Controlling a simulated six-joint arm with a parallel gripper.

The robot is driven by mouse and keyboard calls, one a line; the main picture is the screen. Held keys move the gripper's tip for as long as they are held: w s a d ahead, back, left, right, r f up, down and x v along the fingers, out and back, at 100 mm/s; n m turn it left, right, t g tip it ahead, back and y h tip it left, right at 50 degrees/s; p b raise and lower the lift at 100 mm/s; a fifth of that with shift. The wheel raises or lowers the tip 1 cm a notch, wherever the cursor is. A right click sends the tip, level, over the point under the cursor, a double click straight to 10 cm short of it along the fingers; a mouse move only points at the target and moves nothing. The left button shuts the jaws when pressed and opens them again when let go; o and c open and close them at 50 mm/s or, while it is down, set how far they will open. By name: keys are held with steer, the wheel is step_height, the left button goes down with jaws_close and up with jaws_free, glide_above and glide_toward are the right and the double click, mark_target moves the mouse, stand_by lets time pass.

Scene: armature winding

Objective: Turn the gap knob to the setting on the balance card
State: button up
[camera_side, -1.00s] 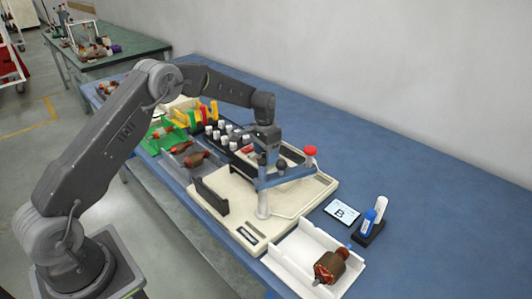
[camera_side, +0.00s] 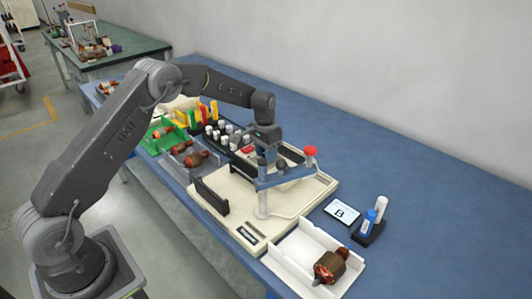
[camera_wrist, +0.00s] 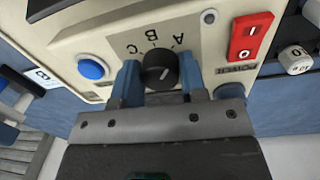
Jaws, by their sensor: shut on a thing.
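The gap knob (camera_wrist: 160,68) is black and round, on a cream panel marked A, B and C in the wrist view. My gripper (camera_wrist: 161,80) has its blue fingers on either side of the knob and is shut on it. I cannot make out clearly which letter its pointer faces. In the side view my gripper (camera_side: 266,158) is low over the back of the cream winding machine (camera_side: 235,222), and the knob is hidden there. The balance card (camera_side: 342,211) is white, reads B, and lies on the blue bench right of the machine.
On the panel are a blue button (camera_wrist: 92,68) and a red rocker switch (camera_wrist: 249,37). A blue arm with a red knob (camera_side: 310,151) stands on the machine. A white tray (camera_side: 292,258) holds a copper armature (camera_side: 330,266).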

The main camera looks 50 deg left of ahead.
steer(key=n, duration=0.4)
steer(key=shift+d, duration=0.1)
steer(key=shift+n, duration=1.9)
steer(key=o, duration=0.9)
steer(key=shift+o, duration=0.2)
step_height(320, 180, up, 14)
steer(key=shift+s+a, duration=0.25)
